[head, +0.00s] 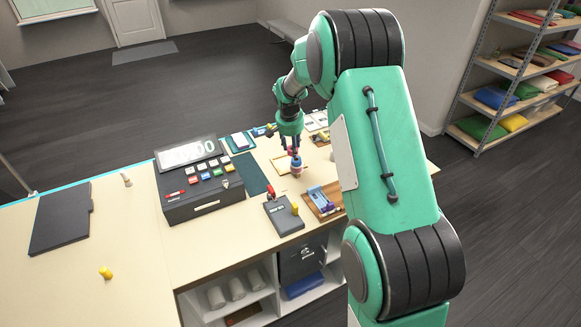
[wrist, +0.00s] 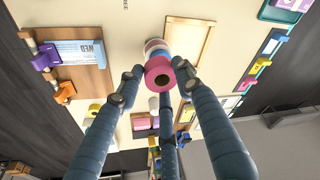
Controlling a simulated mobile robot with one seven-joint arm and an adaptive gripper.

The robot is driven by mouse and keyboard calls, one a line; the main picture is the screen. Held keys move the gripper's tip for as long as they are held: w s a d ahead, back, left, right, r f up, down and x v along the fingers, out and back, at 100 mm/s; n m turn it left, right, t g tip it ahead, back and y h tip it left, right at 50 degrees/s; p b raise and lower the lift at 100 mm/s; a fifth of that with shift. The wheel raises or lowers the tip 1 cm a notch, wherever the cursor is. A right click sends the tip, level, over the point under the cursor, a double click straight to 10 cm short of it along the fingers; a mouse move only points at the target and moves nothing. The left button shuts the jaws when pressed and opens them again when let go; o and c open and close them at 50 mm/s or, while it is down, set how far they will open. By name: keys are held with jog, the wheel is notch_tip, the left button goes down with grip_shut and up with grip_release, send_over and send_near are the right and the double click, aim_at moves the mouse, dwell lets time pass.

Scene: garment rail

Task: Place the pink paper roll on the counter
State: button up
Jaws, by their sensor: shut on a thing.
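The gripper is shut on the pink roll. I cannot tell whether the roll is resting on something or held clear.
A cash register (head: 197,180) stands left of my gripper. A dark card terminal (head: 284,215) and a wooden tray (head: 327,203) lie near the front edge. A light wooden frame (wrist: 188,45) lies close to the roll. The counter's left part is mostly clear.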

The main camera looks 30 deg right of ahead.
jog(key=s+d+m, duration=0.2)
jog(key=s+d, duration=0.4)
jog(key=d, duration=0.7)
jog(key=s+d+m, duration=0.2)
jog(key=s+d, duration=0.3)
jog(key=d, duration=0.8)
jog(key=shift+g, duration=0.4)
jog(key=shift+s+a+f+b, duration=0.1)
jog(key=shift+s+f+b, duration=0.1)
jog(key=shift+f, duration=1.05)
jog(key=shift+s+a+f+b, duration=0.1)
jog(key=shift+f+b, duration=0.05)
jog(key=shift+f, duration=1.1)
jog(key=shift+s+a+x, duration=0.1)
jog(key=shift+a+x, duration=0.05)
jog(key=shift+x, duration=0.85)
jog(key=shift+s+a+x, duration=0.15)
jog(key=shift+a+x, duration=0.05)
jog(key=shift+x, duration=0.8)
jog(key=shift+s+a+x, duration=0.1)
jog(key=shift+a+x, duration=0.05)
jog(key=shift+x, duration=0.9)
jog(key=shift+f, duration=0.15)
jog(key=shift+s+a+x, duration=0.1)
jog(key=shift+a+x, duration=0.05)
jog(key=shift+x, duration=0.75)
jog(key=shift+s+a+x, duration=0.1)
jog(key=shift+a+x, duration=0.05)
jog(key=shift+x, duration=0.75)
